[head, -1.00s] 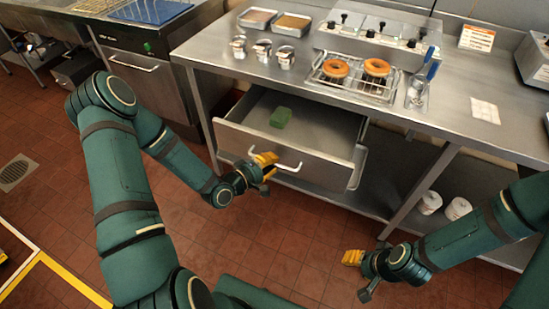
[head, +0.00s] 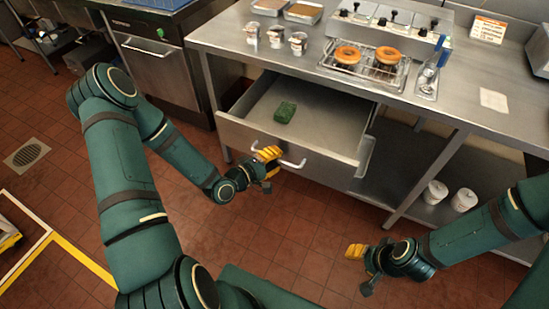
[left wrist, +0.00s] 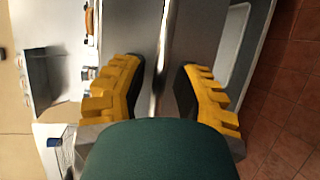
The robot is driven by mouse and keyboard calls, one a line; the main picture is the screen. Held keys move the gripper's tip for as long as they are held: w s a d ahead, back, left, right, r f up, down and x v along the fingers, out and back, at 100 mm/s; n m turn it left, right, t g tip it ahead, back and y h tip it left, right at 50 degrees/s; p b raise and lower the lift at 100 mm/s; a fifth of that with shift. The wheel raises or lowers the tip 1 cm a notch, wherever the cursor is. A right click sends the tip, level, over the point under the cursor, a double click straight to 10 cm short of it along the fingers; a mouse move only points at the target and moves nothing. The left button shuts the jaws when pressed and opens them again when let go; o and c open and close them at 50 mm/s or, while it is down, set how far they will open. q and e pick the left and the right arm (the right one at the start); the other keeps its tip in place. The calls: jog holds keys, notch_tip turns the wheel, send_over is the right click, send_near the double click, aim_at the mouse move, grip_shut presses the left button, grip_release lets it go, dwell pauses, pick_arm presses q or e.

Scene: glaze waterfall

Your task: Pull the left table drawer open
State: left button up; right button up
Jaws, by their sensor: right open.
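The left table drawer is a steel drawer (head: 240,133) under the counter, standing well open in the head view. A green block (head: 286,112) lies inside it. Its bar handle (head: 291,163) runs along the front and also shows upright in the left wrist view (left wrist: 160,75). My left gripper (head: 271,160) is at the handle's left part, its yellow fingers (left wrist: 160,95) apart on either side of the bar, with gaps visible. My right gripper (head: 357,252) is open and empty over the floor, right of the drawer and away from it.
The steel counter (head: 225,33) carries several small cups, trays and a rack with two donuts (head: 347,54). Two white containers (head: 436,192) stand on the lower shelf at right. A table leg (head: 425,180) stands right of the drawer. The tiled floor (head: 300,225) before the drawer is clear.

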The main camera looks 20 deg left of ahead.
pick_arm(q)
jog(key=shift+o, duration=0.2)
jog(key=v, duration=1.2)
dwell(0.4)
jog(key=w+d+f+m+g+y, duration=0.1)
jog(key=w+d+f+m+g, duration=0.1)
jog(key=d+f+m+g, duration=0.7)
jog(key=s+d+f+m+g+y, duration=0.1)
jog(key=s+d+m+g, duration=0.2)
jog(key=s+d, duration=0.3)
jog(key=shift+s+d+f+g+y, duration=0.3)
jog(key=shift+d+g+y, duration=0.1)
jog(key=shift+d, duration=0.8)
